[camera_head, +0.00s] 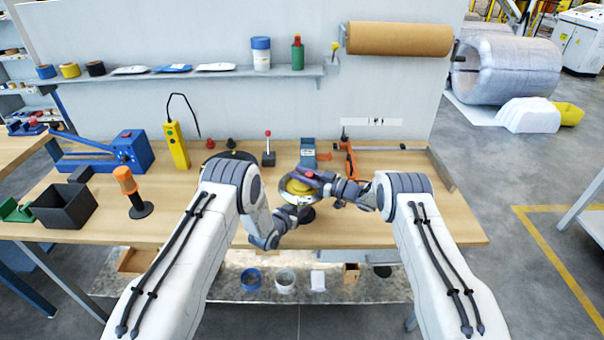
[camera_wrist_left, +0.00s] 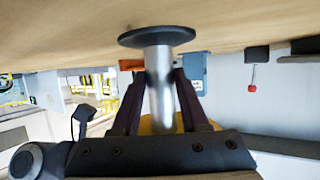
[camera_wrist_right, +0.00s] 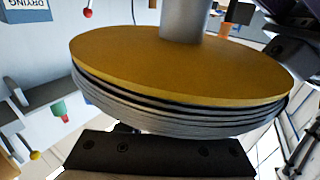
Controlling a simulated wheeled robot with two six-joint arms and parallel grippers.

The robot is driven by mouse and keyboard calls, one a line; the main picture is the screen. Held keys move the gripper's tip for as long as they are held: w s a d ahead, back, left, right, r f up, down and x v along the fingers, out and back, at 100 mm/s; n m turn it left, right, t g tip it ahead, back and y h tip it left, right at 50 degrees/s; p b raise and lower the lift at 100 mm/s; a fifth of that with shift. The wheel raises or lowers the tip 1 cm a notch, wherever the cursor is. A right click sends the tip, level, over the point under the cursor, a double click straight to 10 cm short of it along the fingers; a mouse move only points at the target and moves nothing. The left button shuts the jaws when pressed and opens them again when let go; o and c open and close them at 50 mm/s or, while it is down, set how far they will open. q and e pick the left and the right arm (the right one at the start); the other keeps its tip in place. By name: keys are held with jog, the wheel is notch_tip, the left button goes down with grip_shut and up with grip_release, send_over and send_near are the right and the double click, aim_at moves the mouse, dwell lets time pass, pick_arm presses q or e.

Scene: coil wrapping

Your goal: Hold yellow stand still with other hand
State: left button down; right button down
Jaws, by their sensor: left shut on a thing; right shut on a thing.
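The yellow stand (camera_head: 300,186) is on the workbench in the head view, partly covered by my right gripper. In the right wrist view its yellow disc (camera_wrist_right: 180,65) bears grey coiled layers (camera_wrist_right: 180,110). In the left wrist view its grey metal post (camera_wrist_left: 159,85) rises from a round black base (camera_wrist_left: 157,37). My left gripper (camera_head: 302,213) is shut around the post, between disc and base. My right gripper (camera_head: 320,180) is at the top of the stand, beside a small red part (camera_head: 310,174). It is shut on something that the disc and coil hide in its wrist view.
A blue box (camera_head: 308,150) and an orange tool (camera_head: 347,160) stand just behind the stand. A red-knobbed lever (camera_head: 268,155) and a yellow controller (camera_head: 176,145) are to the left. The bench's right end (camera_head: 455,225) is clear.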

jog(key=shift+s+a+r+n+g+y, duration=0.1)
jog(key=shift+n+g+y, duration=0.25)
jog(key=shift+n+g, duration=0.3)
jog(key=shift+s+n+g+y, duration=0.1)
jog(key=shift+n+g+y, duration=0.3)
jog(key=shift+g, duration=0.35)
jog(key=shift+s+g, duration=0.1)
jog(key=shift+g, duration=0.2)
jog(key=c, duration=0.6)
grip_release()
jog(key=v, duration=1.2)
